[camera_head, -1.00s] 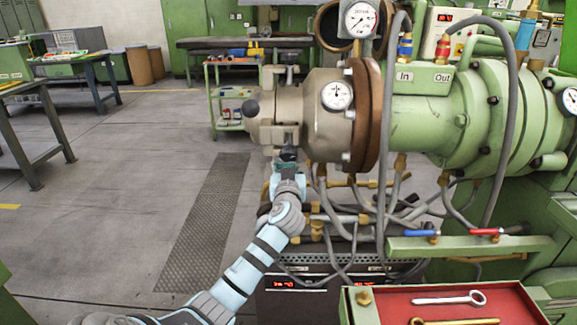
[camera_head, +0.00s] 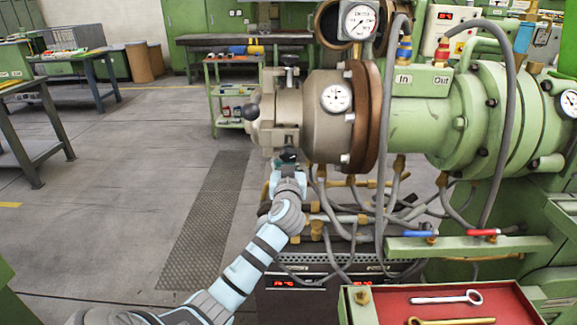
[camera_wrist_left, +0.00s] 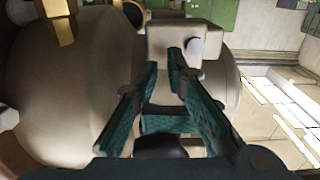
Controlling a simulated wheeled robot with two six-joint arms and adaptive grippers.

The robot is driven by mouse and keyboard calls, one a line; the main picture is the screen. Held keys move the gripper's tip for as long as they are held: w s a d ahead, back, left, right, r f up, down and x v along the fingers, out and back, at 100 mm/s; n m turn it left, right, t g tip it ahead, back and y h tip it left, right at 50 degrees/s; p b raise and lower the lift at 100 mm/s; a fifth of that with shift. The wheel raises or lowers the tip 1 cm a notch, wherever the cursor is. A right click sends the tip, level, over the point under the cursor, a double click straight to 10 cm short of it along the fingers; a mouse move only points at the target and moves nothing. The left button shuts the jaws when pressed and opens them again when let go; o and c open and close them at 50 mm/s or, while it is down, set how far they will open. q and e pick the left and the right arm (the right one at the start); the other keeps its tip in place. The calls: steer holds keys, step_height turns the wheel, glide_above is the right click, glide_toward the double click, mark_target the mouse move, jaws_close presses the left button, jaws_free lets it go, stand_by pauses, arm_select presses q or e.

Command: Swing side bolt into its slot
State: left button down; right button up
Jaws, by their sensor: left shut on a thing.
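The beige extruder head (camera_head: 320,130) is at the end of the green extruder barrel (camera_head: 425,125). The side bolt (camera_head: 289,153) shows as a dark knob at its lower front. My left gripper (camera_head: 287,162) reaches up from below and is shut on this bolt. The slot and most of the bolt's shank are hidden or too small to tell. My right gripper is not in view.
Hoses and brass fittings (camera_head: 340,218) hang close on the right of my left arm. A red tray (camera_head: 440,305) with wrenches stands at the front right. Another dark knob (camera_head: 252,111) sticks out at the head's left end.

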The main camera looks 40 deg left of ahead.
arm_select(q)
steer(key=shift+s+d+r, duration=0.15)
steer(key=shift+r, duration=0.3)
steer(key=shift+s+d+r+p, duration=0.1)
steer(key=shift+r+p, duration=0.55)
steer(key=shift+p, duration=0.2)
steer(key=s+d+f, duration=0.3)
steer(key=s+d, duration=0.3)
steer(key=s, duration=0.1)
steer(key=shift+s+d, duration=0.25)
steer(key=shift+s, duration=0.1)
steer(key=shift+f, duration=0.1)
